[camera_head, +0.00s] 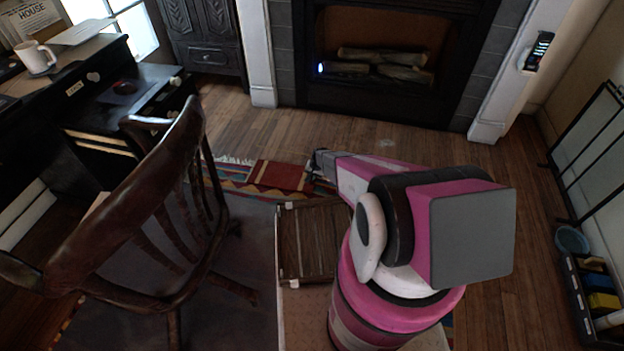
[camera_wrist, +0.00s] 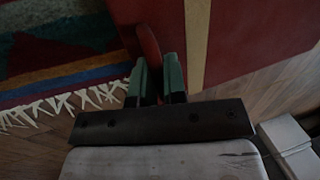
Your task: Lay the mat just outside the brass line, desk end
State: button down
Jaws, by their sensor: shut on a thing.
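My gripper (camera_head: 318,163) is low at the mat's right side. In the wrist view my gripper (camera_wrist: 159,75) has its green-padded fingers closed around a raised red fold (camera_wrist: 149,45), which looks like part of the mat. A straight tan strip (camera_wrist: 196,40) runs through red surface just right of the fingers. I cannot tell whether it is the brass line. The mat's far right part is hidden by my arm.
A dark wooden chair (camera_head: 175,210) stands at the desk (camera_head: 95,105) on the left. The fireplace (camera_head: 385,65) is at the back. A fire screen (camera_head: 592,140) and a bin of bottles (camera_head: 590,290) are at the right. Floor before the hearth is clear.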

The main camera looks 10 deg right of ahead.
jog(key=shift+x, duration=0.8)
jog(key=c, duration=1.2)
grip_release()
jog(key=shift+d, duration=0.15)
jog(key=shift+r, duration=0.1)
jog(key=v, duration=1.2)
jog(key=s+d+r+n, duration=0.1)
jog(key=s+r, duration=0.8)
jog(key=r, duration=0.4)
jog(key=s+d+r+n+h, duration=0.1)
jog(key=s+d+r, duration=0.1)
jog(key=s+r, duration=0.7)
jog(key=s+d+r+n+g+h, duration=0.1)
jog(key=s+r, duration=0.8)
jog(key=r, duration=1)
jog(key=shift+s+d+r+n, duration=0.1)
jog(key=shift+d+n, duration=0.4)
